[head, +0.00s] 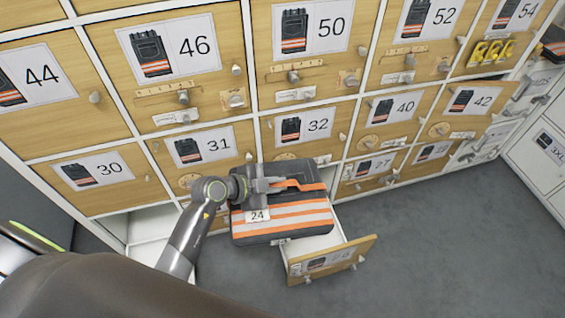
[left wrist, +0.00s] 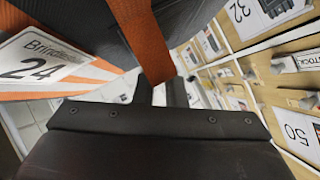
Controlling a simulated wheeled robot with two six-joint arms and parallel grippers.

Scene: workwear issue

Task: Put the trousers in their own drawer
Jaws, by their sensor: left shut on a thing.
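The folded trousers (head: 285,222) are dark with orange and white bands and carry a white tag reading 24. The tag also shows in the left wrist view (left wrist: 40,62). My left gripper (head: 268,185) is shut on the orange strap (left wrist: 148,40) at the top of the trousers. The trousers hang over an open bottom-row drawer (head: 350,254), covering much of its white inside. Whether they touch the drawer is hidden. The number on its front is too small to read surely. My right gripper is not in view.
A wall of shut wooden drawers with picture labels stands behind; drawer 31 (head: 203,149) and drawer 32 (head: 304,126) are above the trousers. A white opening (head: 152,222) shows at lower left. Yellow items (head: 491,52) hang at upper right. Grey floor (head: 440,240) at right is clear.

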